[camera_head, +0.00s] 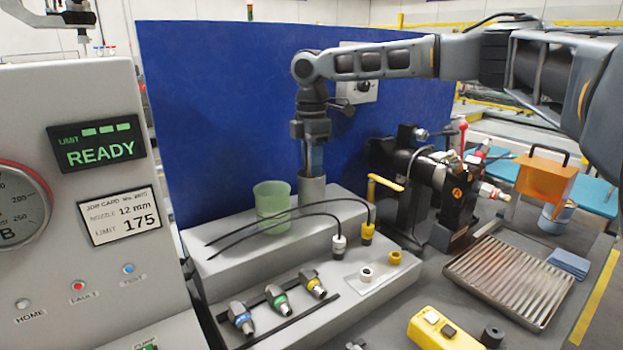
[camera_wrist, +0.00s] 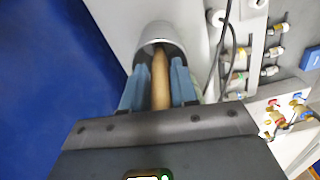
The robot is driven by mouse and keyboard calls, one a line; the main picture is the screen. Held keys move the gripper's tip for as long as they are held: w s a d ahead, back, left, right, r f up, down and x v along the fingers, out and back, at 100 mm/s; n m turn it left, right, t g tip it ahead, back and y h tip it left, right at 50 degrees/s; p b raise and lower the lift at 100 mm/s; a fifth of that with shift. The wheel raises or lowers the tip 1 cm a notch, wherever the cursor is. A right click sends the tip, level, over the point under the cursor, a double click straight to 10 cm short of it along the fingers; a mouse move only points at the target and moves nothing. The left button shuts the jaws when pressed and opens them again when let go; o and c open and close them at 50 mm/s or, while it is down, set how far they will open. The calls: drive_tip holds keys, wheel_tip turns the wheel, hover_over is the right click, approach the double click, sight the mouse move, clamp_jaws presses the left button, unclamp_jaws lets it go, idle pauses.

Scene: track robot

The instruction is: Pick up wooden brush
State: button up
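The wooden brush (camera_wrist: 160,78) shows in the wrist view as a tan wooden handle that stands in a grey metal cup (camera_wrist: 160,38). Its lower end is hidden in the cup. My gripper (camera_wrist: 160,80) has one blue finger on each side of the handle, close against it, and looks shut on it. In the head view my gripper (camera_head: 315,165) points down over the grey cup (camera_head: 312,190), which stands on a raised grey step by the blue panel. The brush cannot be made out there.
A green translucent cup (camera_head: 272,208) stands just left of the grey cup. Black cables (camera_head: 300,216) run across the step. The blue panel (camera_head: 220,100) rises close behind. A black machine (camera_head: 430,185) and a ribbed metal tray (camera_head: 510,278) are at right.

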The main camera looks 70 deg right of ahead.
drive_tip(key=shift+c, duration=0.4)
clamp_jaws()
drive_tip(key=shift+r, duration=0.15)
